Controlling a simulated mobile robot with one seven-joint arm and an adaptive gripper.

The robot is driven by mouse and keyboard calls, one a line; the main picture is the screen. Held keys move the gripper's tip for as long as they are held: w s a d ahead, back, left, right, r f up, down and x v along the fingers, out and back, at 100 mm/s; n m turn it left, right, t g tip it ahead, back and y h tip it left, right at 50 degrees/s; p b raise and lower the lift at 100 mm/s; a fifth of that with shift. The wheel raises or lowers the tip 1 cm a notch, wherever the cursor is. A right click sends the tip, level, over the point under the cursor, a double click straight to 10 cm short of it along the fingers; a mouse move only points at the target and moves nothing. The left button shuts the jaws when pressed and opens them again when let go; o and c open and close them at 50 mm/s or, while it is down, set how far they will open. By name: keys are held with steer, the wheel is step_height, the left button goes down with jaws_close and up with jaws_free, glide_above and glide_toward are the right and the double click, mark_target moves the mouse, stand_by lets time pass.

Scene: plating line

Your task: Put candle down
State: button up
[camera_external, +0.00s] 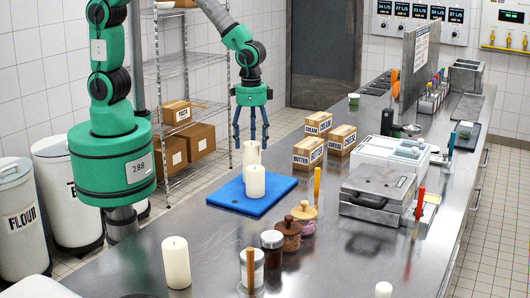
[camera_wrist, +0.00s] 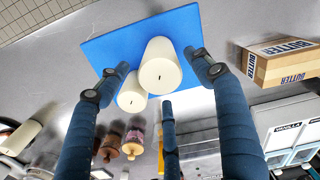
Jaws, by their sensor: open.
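A blue board (camera_external: 233,193) lies on the steel counter and also shows in the wrist view (camera_wrist: 105,48). A white candle (camera_external: 255,182) stands upright on it. A second white candle (camera_external: 251,153) is just behind, its base hidden by the front candle in the external view. In the wrist view the rear candle (camera_wrist: 160,68) looks larger and overlaps the front candle (camera_wrist: 132,93). My gripper (camera_external: 251,143) is above the rear candle with its blue fingers spread. In the wrist view my gripper (camera_wrist: 155,62) has open fingers either side of the candles; I see no clear finger contact.
Another candle (camera_external: 176,262) stands on the front left of the counter. Several jars, including a brown-lidded one (camera_external: 288,234), stand in front of the board. A butter box (camera_external: 308,153) and other boxes are to its right. A grey press (camera_external: 377,189) stands further right.

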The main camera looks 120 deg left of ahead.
steer(key=shift+r, duration=1.6)
steer(key=shift+d+r, duration=0.1)
steer(key=shift+r, duration=0.2)
steer(key=s+d+r+m+t, duration=0.1)
steer(key=s+d+r, duration=0.3)
steer(key=r, duration=0.5)
steer(key=s+d+r+m+t, duration=0.2)
steer(key=s+d+r, duration=0.1)
steer(key=s+r, duration=0.5)
steer(key=s+d+r+m+t, duration=0.2)
steer(key=s+d+r, duration=0.2)
steer(key=s+r, duration=0.4)
steer(key=s, duration=0.5)
steer(key=shift+s+r+t, duration=0.15)
steer(key=shift+s+t, duration=0.15)
steer(key=shift+s, duration=0.05)
steer(key=shift+d, duration=0.1)
step_height(320, 180, down, 6)
steer(key=b, duration=0.5)
steer(key=shift+r+b, duration=0.1)
steer(key=shift+b, duration=0.2)
